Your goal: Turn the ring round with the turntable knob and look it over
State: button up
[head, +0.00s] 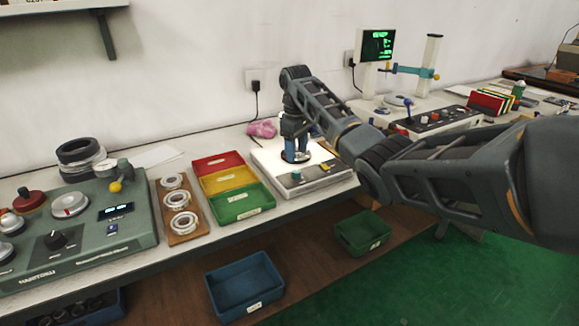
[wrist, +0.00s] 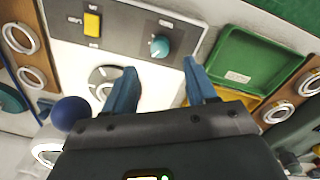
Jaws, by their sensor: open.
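The white inspection unit (head: 262,160) stands on the bench with its lit top; its panel (wrist: 65,50) shows in the wrist view. A metal ring (wrist: 101,76) lies there, partly hidden by a blue finger. A round blue knob (wrist: 70,113) is left of my gripper in the wrist view; whether it belongs to the turntable is unclear. A teal dial (wrist: 159,47) and a yellow switch (wrist: 92,25) sit on the front panel. My gripper (head: 296,158) points down over the unit, fingers apart and empty between them; it also shows in the wrist view (wrist: 160,66).
Red (head: 218,163), yellow (head: 228,179) and green (head: 241,202) trays stand left of the unit. Beyond them are a wooden board of rings (head: 165,211) and a green gauge machine (head: 95,222). Blue (head: 245,283) and green (head: 362,233) bins sit below the bench.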

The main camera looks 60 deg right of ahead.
aim_at(297, 171)
jog(key=shift+d+f, duration=0.1)
jog(key=shift+f, duration=3.5)
grip_shut()
jog(key=shift+m+p, duration=0.3)
jog(key=shift+p, duration=0.15)
jog(key=shift+r+m+p, duration=0.1)
jog(key=shift+m+p, duration=0.6)
jog(key=shift+m, duration=0.5)
jog(key=shift+m+p, duration=0.45)
jog(key=shift+m, duration=0.95)
